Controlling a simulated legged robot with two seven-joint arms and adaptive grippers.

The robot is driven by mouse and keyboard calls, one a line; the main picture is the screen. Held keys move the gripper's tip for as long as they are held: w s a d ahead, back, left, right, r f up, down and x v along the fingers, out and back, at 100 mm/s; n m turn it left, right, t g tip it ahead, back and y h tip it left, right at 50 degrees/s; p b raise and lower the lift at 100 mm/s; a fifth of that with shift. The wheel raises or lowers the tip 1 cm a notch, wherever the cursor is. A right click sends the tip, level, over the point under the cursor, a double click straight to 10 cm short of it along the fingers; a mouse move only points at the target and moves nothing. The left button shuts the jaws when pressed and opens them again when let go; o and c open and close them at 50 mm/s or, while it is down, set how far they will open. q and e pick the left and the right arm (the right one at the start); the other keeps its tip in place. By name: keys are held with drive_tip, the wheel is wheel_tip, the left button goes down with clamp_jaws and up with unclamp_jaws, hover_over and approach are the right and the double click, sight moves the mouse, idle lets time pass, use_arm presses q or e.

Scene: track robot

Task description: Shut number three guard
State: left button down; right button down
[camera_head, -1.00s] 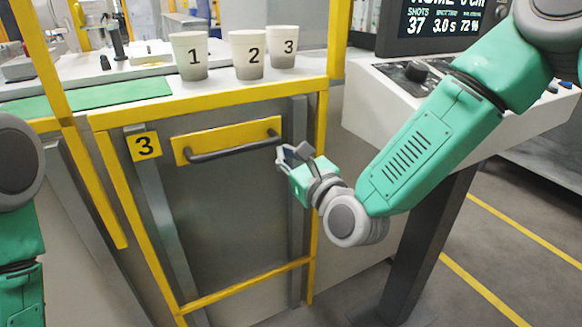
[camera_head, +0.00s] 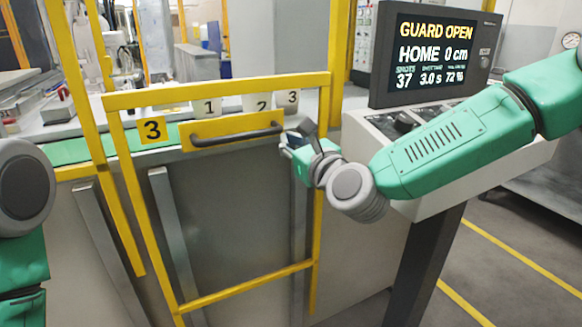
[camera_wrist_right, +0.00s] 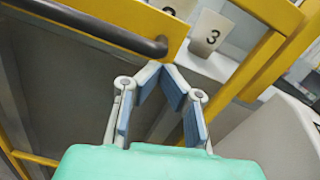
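The monitor (camera_head: 437,45) reads "GUARD OPEN". My right gripper (camera_head: 290,142) is at the handle's right end. In the right wrist view, its fingertips (camera_wrist_right: 161,66) meet just below the handle end (camera_wrist_right: 150,46), with an empty gap between the fingers. Whether they touch the bar is unclear. My left arm shows at the left edge; its gripper is out of view.
The control console (camera_head: 372,128) stands close on the right, under my right forearm. Floor with yellow lines lies beyond it.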

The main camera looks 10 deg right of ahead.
wheel_tip(320, 180, up, 45)
drive_tip(key=p, duration=1.9)
drive_tip(key=shift+w+p, duration=0.15)
drive_tip(key=shift+p, duration=0.25)
drive_tip(key=shift+r, duration=0.1)
